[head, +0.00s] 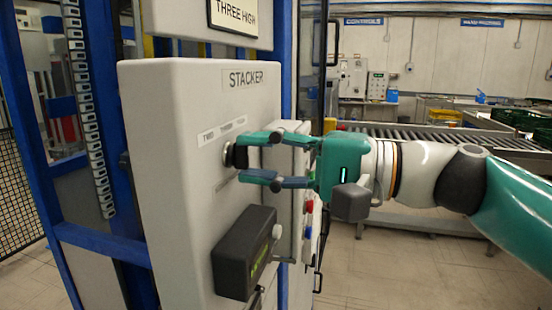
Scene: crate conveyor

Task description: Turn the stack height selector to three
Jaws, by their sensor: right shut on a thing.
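The grey control box labelled STACKER (168,180) fills the middle of the head view. The stack height selector (234,156) is a dark round knob on its front face, below a row of small position labels (222,131). My right gripper (246,160) comes in from the right, level, with its teal fingers shut on the knob from above and below. The knob's pointer is hidden by the fingers, so I cannot tell which position it points to. My left gripper is out of view.
A sign reading THREE HIGH (236,14) is above the box. A dark device (243,252) juts out below the selector. Red and blue buttons (309,207) lie beyond my gripper. Blue frame posts stand behind, and a roller conveyor (430,135) runs at the right.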

